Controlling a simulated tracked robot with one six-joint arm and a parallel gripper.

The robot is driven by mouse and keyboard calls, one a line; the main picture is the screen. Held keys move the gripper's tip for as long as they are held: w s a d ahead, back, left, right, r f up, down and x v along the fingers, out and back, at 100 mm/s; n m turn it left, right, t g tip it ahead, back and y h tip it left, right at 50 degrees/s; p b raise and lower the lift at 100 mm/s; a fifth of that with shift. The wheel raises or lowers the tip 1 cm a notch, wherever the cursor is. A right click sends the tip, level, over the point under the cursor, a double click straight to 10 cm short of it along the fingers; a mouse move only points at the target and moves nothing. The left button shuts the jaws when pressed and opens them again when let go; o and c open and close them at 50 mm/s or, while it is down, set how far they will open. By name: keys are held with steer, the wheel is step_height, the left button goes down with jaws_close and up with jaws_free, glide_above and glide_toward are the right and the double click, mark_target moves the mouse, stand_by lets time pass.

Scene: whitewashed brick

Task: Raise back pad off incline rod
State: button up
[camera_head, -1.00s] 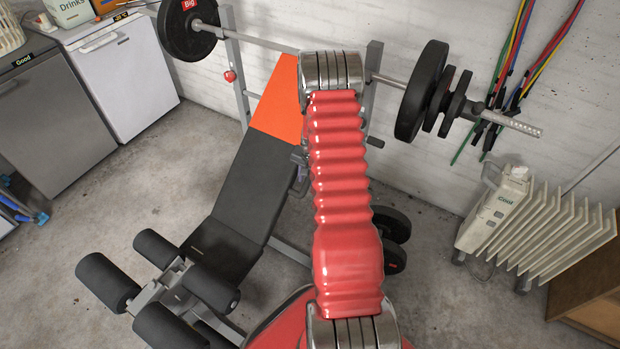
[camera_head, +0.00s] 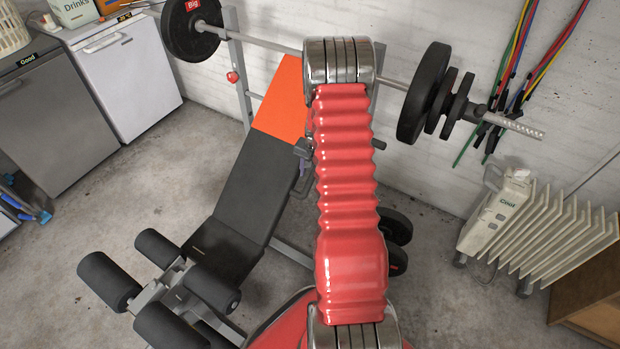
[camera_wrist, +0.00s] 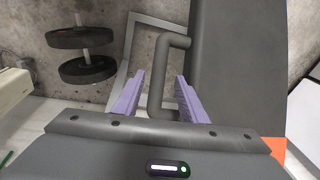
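The back pad (camera_head: 252,170) is black with an orange top section (camera_head: 281,97) and slopes up toward the barbell. In the wrist view, the pad's grey side and underside (camera_wrist: 237,70) fill the right. A grey bent rod (camera_wrist: 160,75), shaped like a handle, shows beside the pad there. My gripper (camera_wrist: 161,78) has two purple fingers standing apart, one on each side of the rod's near bar in the picture. I see a gap beside each finger, so neither clearly touches it. In the head view, my arm hides most of my gripper and the rod.
A loaded barbell (camera_head: 262,44) rests across the bench's uprights. Leg rollers (camera_head: 110,282) stand at the bench's front. Weight plates (camera_wrist: 86,69) are stored low by the bench. A white radiator (camera_head: 545,235) stands right. Bare floor (camera_head: 110,195) lies left of the bench.

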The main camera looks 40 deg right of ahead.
step_height(320, 180, up, 9)
steer(key=s, duration=0.1)
steer(key=shift+s+a+f, duration=0.15)
steer(key=shift+s+a, duration=0.05)
stand_by(0.7)
steer(key=s+a+n+g+y, duration=0.1)
steer(key=s+a+n+g, duration=0.1)
steer(key=s+a, duration=0.3)
steer(key=s+a+r+n+t, duration=0.2)
steer(key=s+a+r+n, duration=0.2)
steer(key=a+r, duration=0.6)
steer(key=s+a+r+n+t, duration=0.1)
steer(key=s+a+r+n, duration=0.2)
steer(key=a+r, duration=0.8)
steer(key=s+a+r+n+t, duration=0.2)
steer(key=s+a+r+n, duration=0.2)
steer(key=a+r, duration=0.6)
steer(key=s+a, duration=0.1)
steer(key=s, duration=0.1)
steer(key=shift+s+a+r+n+t+h, duration=0.25)
steer(key=shift+s+a+n+t+h, duration=0.05)
steer(key=shift+s, duration=0.1)
